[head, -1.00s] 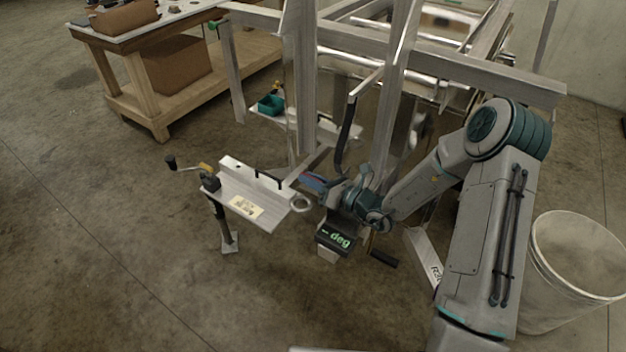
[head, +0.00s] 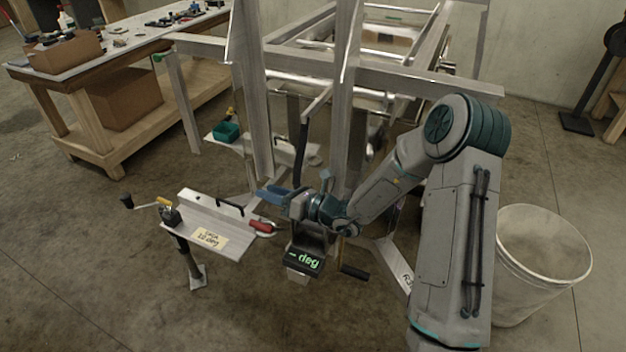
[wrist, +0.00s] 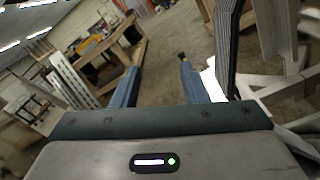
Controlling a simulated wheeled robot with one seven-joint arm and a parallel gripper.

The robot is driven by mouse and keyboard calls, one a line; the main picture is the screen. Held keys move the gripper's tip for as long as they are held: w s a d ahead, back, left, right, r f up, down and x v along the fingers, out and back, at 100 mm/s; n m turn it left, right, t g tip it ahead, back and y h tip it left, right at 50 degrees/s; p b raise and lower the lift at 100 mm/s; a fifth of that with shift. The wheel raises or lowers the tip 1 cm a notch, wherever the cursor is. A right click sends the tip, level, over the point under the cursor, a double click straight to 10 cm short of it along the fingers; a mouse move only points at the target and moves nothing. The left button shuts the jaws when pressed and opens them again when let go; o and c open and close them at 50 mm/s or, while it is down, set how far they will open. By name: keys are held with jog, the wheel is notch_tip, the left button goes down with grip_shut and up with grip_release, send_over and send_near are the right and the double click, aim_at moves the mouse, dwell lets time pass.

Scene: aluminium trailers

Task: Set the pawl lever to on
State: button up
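A small dark winch-like unit (head: 170,215) with a yellow lever (head: 165,203) sits at the left end of the aluminium plate (head: 215,225). The yellow lever looks like the pawl lever, but it is too small for me to tell its setting. My gripper (head: 268,193) is to the right of it, above the plate's right end and apart from it. In the wrist view my gripper (wrist: 157,80) has its two blue fingers spread, with nothing between them. The lever is not clearly seen in the wrist view.
A black crank knob (head: 127,202) sticks out left of the winch. A red grip (head: 260,225) and a pale ring are at the plate's right end. A display box (head: 303,262) is below my wrist. Aluminium posts (head: 250,90) rise behind. A white bucket (head: 540,260) stands right.

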jog(key=s+d+r, duration=0.2)
jog(key=d+r, duration=0.4)
jog(key=d, duration=0.5)
jog(key=shift+d+r, duration=0.2)
jog(key=shift+r, duration=0.15)
jog(key=shift+s, duration=0.1)
